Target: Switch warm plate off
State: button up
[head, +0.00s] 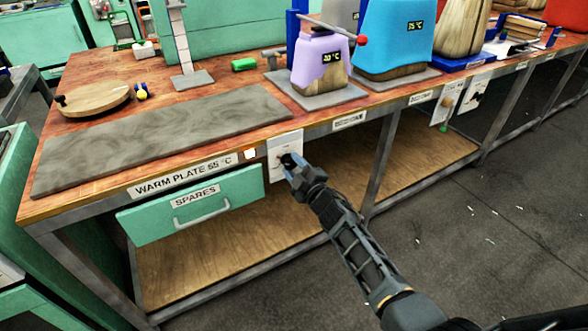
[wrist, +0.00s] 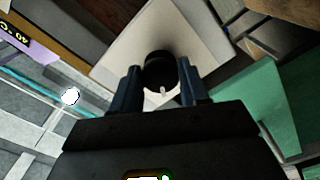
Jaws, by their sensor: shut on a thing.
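The warm plate (head: 165,135) is a long grey slab on the wooden bench in the head view. Its front label (head: 190,178) reads "WARM PLATE 55 °C". A small lamp (head: 250,154) beside the label glows. A white panel (head: 284,145) to the right of it carries a black knob (wrist: 158,70). My gripper (head: 288,166) is at this panel. In the wrist view its two blue fingers stand on either side of the knob, shut on it. The knob has a small pale mark at its lower edge. In the head view the fingers hide most of the knob.
A green drawer (head: 190,207) marked "SPARES" stands out below the warm plate's label. Purple (head: 320,62) and blue (head: 392,35) units with displays stand on the bench to the right. A round wooden board (head: 93,97) lies at the back left. Open floor (head: 440,220) lies at right.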

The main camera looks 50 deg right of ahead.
jog(key=n+b, duration=0.1)
jog(key=n, duration=0.5)
jog(key=shift+f+n, duration=0.1)
jog(key=shift+n, duration=0.2)
jog(key=n+b, duration=0.2)
jog(key=n, duration=0.4)
dwell(0.4)
jog(key=o, duration=1)
jog(key=shift+o, duration=0.2)
jog(key=p+v, duration=0.1)
jog(key=v, duration=0.7)
